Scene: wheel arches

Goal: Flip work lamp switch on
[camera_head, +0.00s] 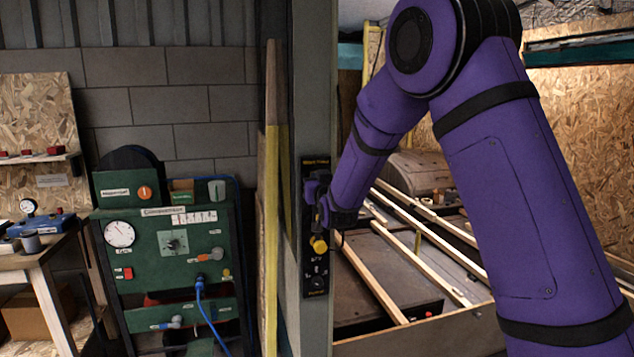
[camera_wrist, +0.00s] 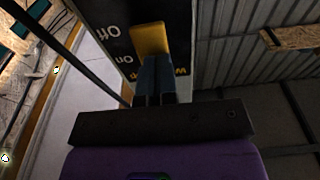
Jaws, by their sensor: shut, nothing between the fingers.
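The fingers are together and empty. I cannot tell whether they touch the lever. My gripper hides part of the panel's upper half.
A green compressor panel (camera_head: 175,250) with a gauge and a blue hose stands left of the grey post (camera_head: 316,80). Upright boards (camera_head: 272,180) lean beside the post. To the right, a trailer bed (camera_head: 395,270) holds long wooden strips under my arm.

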